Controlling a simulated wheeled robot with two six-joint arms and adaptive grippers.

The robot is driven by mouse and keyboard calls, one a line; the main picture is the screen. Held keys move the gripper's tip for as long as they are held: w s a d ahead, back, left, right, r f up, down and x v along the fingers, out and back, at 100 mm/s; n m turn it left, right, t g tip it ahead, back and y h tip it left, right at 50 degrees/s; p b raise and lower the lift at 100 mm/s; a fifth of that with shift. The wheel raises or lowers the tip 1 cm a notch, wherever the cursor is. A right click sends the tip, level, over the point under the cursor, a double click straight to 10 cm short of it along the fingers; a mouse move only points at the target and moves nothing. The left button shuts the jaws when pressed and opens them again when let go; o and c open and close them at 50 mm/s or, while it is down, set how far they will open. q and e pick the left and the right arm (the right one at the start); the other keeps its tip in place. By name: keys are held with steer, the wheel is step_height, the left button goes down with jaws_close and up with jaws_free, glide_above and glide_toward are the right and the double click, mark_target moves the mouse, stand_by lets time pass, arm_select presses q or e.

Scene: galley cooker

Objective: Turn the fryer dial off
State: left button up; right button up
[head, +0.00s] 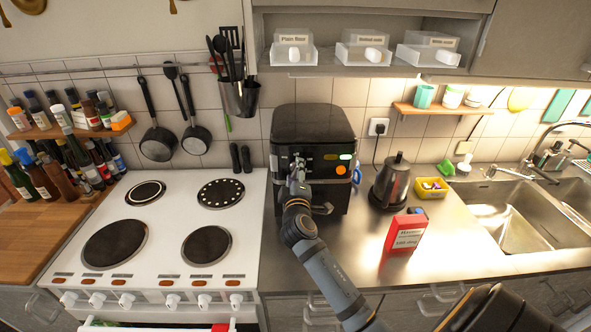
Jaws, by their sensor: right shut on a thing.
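The fryer (313,122) is a black boxy appliance on the metal counter, right of the white cooker. Its front has a green-lit display (345,156), an orange round mark (341,170) and small pale markings. My right gripper (299,168) is at the left part of the fryer's front, shut on what appears to be the fryer dial. The dial is hidden behind the fingers, so its setting cannot be read. My left gripper is not in view.
A dark kettle (391,184) stands right of the fryer, with a yellow tub (433,187) and a red box (406,232) nearby. The white cooker (166,262) is at left. Two dark mills (240,158) stand left of the fryer. The counter's front is mostly clear.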

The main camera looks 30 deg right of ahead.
steer(key=shift+f+n+p, duration=0.15)
steer(key=shift+n+p, duration=0.8)
steer(key=shift+n, duration=1.25)
steer(key=o, duration=1.2)
steer(key=shift+d, duration=0.1)
steer(key=shift+c, duration=0.2)
steer(key=v, duration=0.7)
steer(key=shift+s, duration=0.1)
